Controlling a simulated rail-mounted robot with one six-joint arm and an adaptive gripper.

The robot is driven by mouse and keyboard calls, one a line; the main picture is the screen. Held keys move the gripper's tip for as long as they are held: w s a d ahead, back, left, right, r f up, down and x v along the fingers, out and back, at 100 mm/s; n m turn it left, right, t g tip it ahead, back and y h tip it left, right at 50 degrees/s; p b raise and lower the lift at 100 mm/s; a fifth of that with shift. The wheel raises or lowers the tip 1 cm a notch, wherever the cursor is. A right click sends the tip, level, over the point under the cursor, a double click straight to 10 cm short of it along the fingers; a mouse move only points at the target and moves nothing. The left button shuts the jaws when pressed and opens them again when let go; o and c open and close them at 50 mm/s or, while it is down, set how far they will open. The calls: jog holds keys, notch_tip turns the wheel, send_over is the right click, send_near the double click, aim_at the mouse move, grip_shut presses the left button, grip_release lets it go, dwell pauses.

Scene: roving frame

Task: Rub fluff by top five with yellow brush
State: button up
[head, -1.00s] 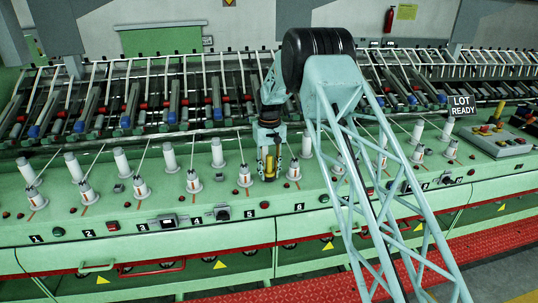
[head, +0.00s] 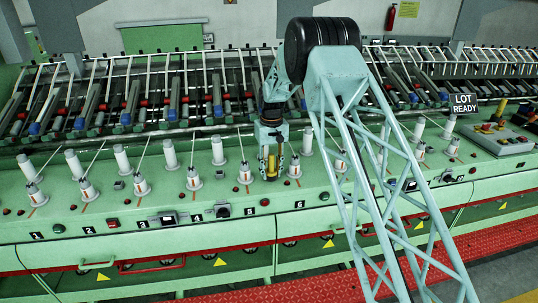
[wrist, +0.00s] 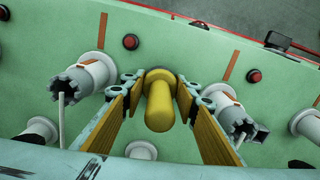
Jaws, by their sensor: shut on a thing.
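My gripper (head: 271,170) points down over the green deck, between two front white spindles. It is shut on the yellow brush (head: 271,167). In the wrist view the brush (wrist: 160,100) shows its rounded yellow end between the two yellow-faced fingers. The number 5 label (head: 250,211) is on the front edge, slightly left of the gripper. The spindle above it (head: 245,175) stands close to the gripper's left. I cannot make out any fluff, and the brush's working end is hidden.
The number 6 spindle (head: 294,168) stands close to the gripper's right. In the wrist view, grey toothed collars stand on either side, left (wrist: 83,77) and right (wrist: 236,122). Taller white bobbins (head: 218,151) line the row behind. A LOT READY sign (head: 463,104) stands at right.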

aim_at(275, 189)
jog(key=shift+s+d+b, duration=0.35)
jog(key=shift+s+b, duration=0.15)
jog(key=shift+s, duration=0.7)
jog(key=shift+s+d+b, duration=0.35)
jog(key=shift+s+b, duration=0.2)
jog(key=shift+s, duration=0.6)
jog(key=shift+s+d+b, duration=0.35)
jog(key=shift+s+b, duration=0.15)
jog(key=shift+s, duration=0.7)
jog(key=shift+w+a+r, duration=0.1)
jog(key=shift+w+a, duration=0.1)
jog(key=shift+w, duration=0.2)
jog(key=shift+w+a+p, duration=0.4)
jog(key=shift+w+p, duration=0.2)
jog(key=shift+w, duration=0.85)
jog(key=shift+w+a+p, duration=0.4)
jog(key=shift+w+p, duration=0.2)
jog(key=shift+w, duration=0.9)
jog(key=shift+w+a+p, duration=0.4)
jog(key=shift+w+p, duration=0.2)
jog(key=shift+w, duration=0.85)
jog(key=shift+w+r, duration=0.15)
jog(key=shift+r, duration=0.7)
jog(key=shift+r+p, duration=0.4)
jog(key=shift+r, duration=0.4)
jog(key=shift+r+p, duration=0.85)
jog(key=shift+r, duration=1.4)
